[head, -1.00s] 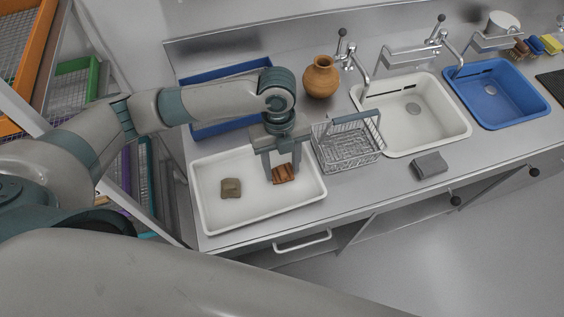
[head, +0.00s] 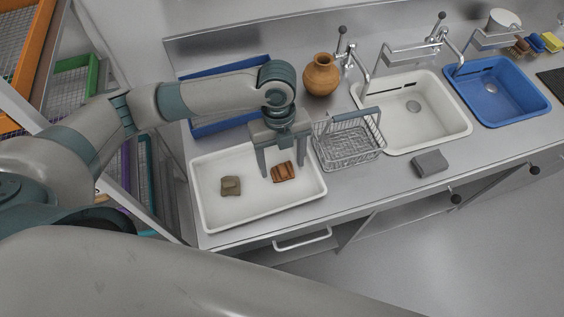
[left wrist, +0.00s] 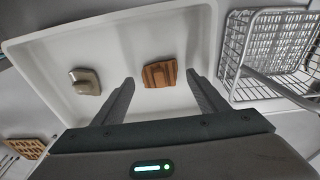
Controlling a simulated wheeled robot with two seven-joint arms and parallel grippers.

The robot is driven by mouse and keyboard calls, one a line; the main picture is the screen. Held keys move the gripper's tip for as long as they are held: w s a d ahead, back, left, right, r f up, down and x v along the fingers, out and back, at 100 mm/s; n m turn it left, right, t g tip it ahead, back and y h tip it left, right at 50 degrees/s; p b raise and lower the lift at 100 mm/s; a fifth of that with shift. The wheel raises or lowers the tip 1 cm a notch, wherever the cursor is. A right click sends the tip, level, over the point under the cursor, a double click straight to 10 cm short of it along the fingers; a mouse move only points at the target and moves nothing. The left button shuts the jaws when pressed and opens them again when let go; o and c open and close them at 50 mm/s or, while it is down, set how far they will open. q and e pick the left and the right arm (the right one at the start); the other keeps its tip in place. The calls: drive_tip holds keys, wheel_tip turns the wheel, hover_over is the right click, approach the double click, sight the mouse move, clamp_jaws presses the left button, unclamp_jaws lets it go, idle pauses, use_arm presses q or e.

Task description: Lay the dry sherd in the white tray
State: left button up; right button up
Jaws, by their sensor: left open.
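The white tray (head: 215,219) lies on the steel counter and holds two sherds. An orange-brown, ridged sherd (head: 284,172) lies on its floor right of the middle. A grey-brown sherd (head: 230,186) lies to its left. Neither sherd is labelled dry. My left gripper (head: 279,170) is open, pointing down over the orange-brown sherd. In the left wrist view the orange-brown sherd (left wrist: 159,74) lies between and just beyond the spread fingertips (left wrist: 160,82), with nothing gripped. The grey-brown sherd (left wrist: 85,81) is left of the fingers there. My right gripper is not in view.
A wire basket (head: 347,150) stands close to the tray's right side. A blue tray (head: 206,126) is behind, partly hidden by my arm. A clay jar (head: 321,75), white basin (head: 459,128), blue basin (head: 536,112) and grey block (head: 430,163) are farther right.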

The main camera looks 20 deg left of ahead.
sight(281, 164)
use_arm(q)
wheel_tip(281, 164, up, 11)
drive_tip(key=w+b, duration=0.1)
drive_tip(key=b, duration=0.1)
drive_tip(key=shift+w+a+b, duration=0.2)
drive_tip(key=shift+a+b, duration=0.1)
drive_tip(key=shift+a, duration=0.15)
drive_tip(key=shift+r, duration=0.1)
